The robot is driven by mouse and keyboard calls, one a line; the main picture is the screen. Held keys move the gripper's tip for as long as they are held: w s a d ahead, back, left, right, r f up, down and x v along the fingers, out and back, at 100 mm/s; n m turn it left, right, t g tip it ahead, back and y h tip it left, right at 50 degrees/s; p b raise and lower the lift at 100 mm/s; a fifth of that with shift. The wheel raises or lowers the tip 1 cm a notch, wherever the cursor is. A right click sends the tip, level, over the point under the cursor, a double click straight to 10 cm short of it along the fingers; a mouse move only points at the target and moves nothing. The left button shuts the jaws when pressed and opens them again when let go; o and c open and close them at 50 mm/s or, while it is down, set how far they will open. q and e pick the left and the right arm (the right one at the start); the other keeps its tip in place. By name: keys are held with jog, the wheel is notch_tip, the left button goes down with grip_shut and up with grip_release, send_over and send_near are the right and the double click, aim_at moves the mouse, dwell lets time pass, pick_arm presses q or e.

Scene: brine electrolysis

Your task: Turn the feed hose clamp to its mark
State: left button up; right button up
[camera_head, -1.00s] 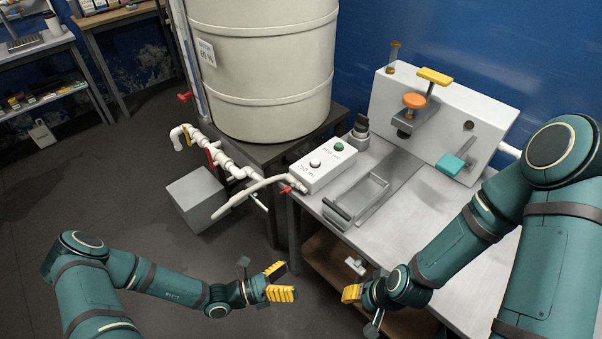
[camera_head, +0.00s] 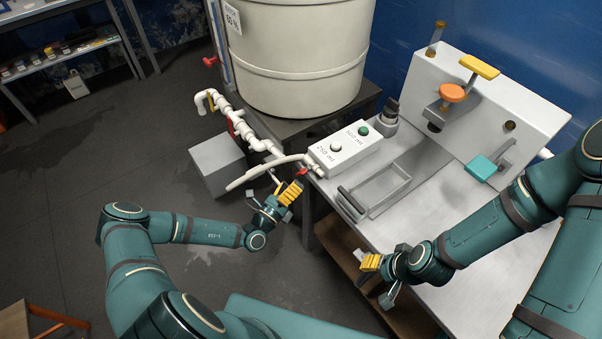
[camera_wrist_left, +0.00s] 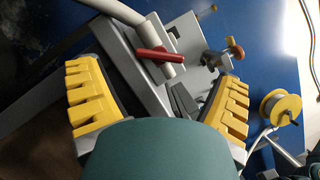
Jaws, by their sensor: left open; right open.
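The feed hose clamp appears to be the small red lever (camera_head: 303,172) where the pale hose (camera_head: 258,172) meets the white control box's near end. In the left wrist view, a red lever (camera_wrist_left: 160,55) lies across a white pipe stub, between and beyond the fingers. My left gripper (camera_head: 289,194) is just below and left of the clamp in the head view. Its yellow-padded fingers are wide apart in the left wrist view (camera_wrist_left: 158,74), with nothing held. My right gripper (camera_head: 370,263) is open and empty by the bench's near edge. Any clamp mark is too small to see.
The white box (camera_head: 345,146), with a green and a white button, sits on the metal bench (camera_head: 440,262) beside a shallow metal tray (camera_head: 375,193). A large cream tank (camera_head: 295,70) stands behind white pipework (camera_head: 238,125). A grey block (camera_head: 217,165) stands left of the hose.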

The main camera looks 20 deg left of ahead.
aim_at(301, 173)
pick_arm(q)
jog(key=shift+x, duration=2.4)
jog(key=c, duration=1.2)
